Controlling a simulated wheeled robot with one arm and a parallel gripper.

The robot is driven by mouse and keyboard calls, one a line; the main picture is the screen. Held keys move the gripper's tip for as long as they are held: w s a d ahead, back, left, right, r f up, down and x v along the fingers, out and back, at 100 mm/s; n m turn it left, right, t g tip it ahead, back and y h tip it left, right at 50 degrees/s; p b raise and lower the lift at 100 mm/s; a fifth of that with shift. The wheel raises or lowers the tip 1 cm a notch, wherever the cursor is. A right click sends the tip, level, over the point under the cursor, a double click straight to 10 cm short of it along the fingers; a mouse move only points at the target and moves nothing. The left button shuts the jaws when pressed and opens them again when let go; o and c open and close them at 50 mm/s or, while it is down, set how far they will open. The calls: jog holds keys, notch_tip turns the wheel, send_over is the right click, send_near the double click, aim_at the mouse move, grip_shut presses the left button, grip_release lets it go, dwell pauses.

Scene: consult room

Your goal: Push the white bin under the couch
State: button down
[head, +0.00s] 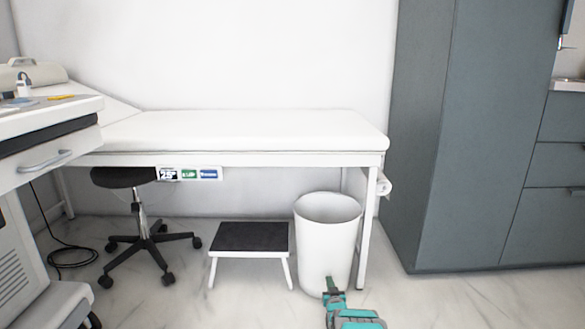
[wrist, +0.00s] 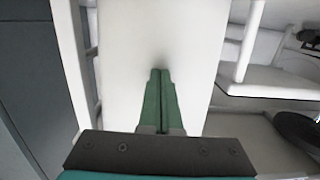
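The white bin (head: 325,245) stands upright on the floor at the front right end of the couch (head: 250,130), close to the couch's right front leg. The couch has a white padded top on a white frame with open room beneath. My gripper (head: 330,282) is low at the front of the bin, its tips against or very near the bin's wall. In the wrist view my gripper (wrist: 160,75) has its two green fingers together with nothing between them, and the bin's white wall (wrist: 155,30) fills the middle. Whether the tips touch it, I cannot tell.
A step stool (head: 250,238) with a black top stands just left of the bin. A black wheeled stool (head: 150,240) is farther left, partly under the couch. A grey cabinet (head: 460,140) stands at the right. A white cart (head: 30,200) is at the left front.

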aim_at(328, 273)
jog(key=shift+w+f+b, duration=0.1)
jog(key=shift+w+b, duration=0.6)
jog(key=shift+w, duration=2.6)
jog(key=shift+w+a, duration=0.15)
jog(key=shift+w, duration=0.3)
jog(key=s+p, duration=0.2)
jog(key=p, duration=0.1)
jog(key=shift+s+r, duration=0.25)
jog(key=shift+r, duration=0.05)
jog(key=shift+s+f+p, duration=0.2)
jog(key=shift+s+p, duration=1)
jog(key=shift+s, duration=0.6)
